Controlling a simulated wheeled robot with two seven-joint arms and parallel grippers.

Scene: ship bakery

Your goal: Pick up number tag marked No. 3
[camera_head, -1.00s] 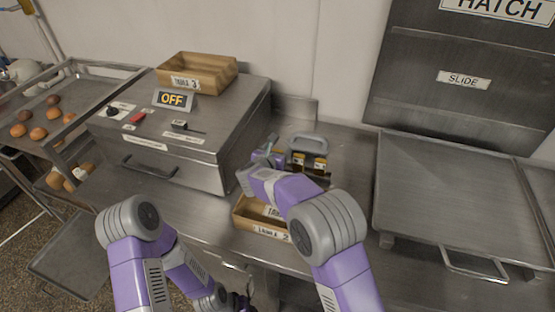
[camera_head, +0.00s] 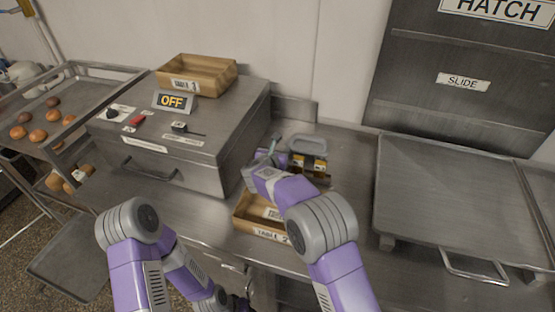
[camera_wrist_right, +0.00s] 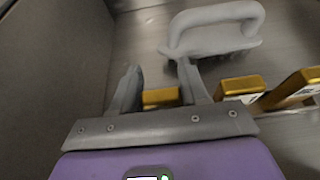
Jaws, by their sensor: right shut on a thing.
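My right gripper (camera_wrist_right: 163,88) is shut on a yellow tag (camera_wrist_right: 160,97), which sits between its two fingers in the right wrist view. Its printed face is hidden, so I cannot read its number. Two more yellow tags stand to its right, one close by (camera_wrist_right: 240,88) and one further right (camera_wrist_right: 292,88). In the head view, yellow tags with white labels (camera_head: 320,165) show just right of my right gripper (camera_head: 269,153), too small to read. My left arm hangs low at the bottom left, and its gripper (camera_head: 241,302) is barely visible at the picture's bottom edge.
A grey-handled tool (camera_head: 308,143) lies behind the tags. A wooden tray (camera_head: 245,222) is under my right arm. A metal oven (camera_head: 225,150) bearing another wooden tray (camera_head: 213,74) stands left. A metal lid (camera_head: 440,190) lies right, below the hatch.

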